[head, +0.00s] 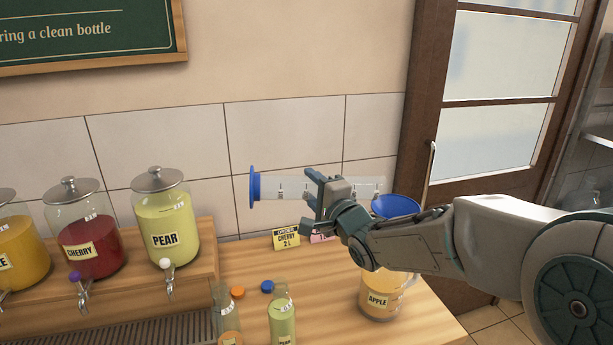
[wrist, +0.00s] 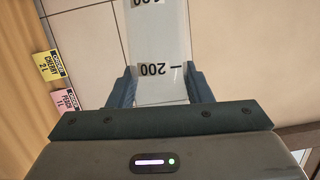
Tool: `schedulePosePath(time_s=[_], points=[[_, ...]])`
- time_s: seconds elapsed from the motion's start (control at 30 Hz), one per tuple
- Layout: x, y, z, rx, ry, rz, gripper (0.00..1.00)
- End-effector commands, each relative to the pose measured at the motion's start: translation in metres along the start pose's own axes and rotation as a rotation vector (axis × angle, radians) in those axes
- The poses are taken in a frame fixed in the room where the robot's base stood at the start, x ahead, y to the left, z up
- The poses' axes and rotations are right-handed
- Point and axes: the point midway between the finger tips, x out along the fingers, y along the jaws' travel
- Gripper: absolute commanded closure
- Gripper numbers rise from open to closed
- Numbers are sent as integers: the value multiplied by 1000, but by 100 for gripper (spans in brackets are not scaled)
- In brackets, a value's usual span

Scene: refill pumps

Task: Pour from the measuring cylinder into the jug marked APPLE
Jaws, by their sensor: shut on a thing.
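The measuring cylinder (head: 285,188) is clear with dark marks and a blue base. It lies almost level in the air, base to the left and open end to the right. My gripper (head: 322,192) is shut around its middle. The wrist view shows the cylinder wall (wrist: 160,45) with its 200 mark between my fingers (wrist: 160,88). No coloured liquid shows in it. The jug marked APPLE (head: 378,301) stands on the counter below with amber contents. A blue funnel (head: 396,206) shows above it, near the cylinder's open end. My arm hides the jug's top.
PEAR (head: 165,226) and CHERRY (head: 90,243) dispensers stand on a wooden shelf at left, with an orange one beside them. Two small bottles (head: 283,318) stand at the front. Loose caps (head: 267,286) and order cards (head: 286,239) lie or stand behind. A door is at right.

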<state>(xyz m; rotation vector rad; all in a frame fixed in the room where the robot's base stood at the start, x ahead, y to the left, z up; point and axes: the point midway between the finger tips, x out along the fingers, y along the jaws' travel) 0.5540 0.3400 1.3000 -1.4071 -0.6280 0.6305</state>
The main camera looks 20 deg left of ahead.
Motion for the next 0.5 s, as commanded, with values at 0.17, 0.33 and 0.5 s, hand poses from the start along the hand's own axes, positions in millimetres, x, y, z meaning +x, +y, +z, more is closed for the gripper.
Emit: schedulePosePath(time_s=[0.17,0.33,0.5], points=[[0,8,0,-205,0,83,91],[0,22,0,-436,-1,177,91],[0,36,0,-653,-1,264,91]])
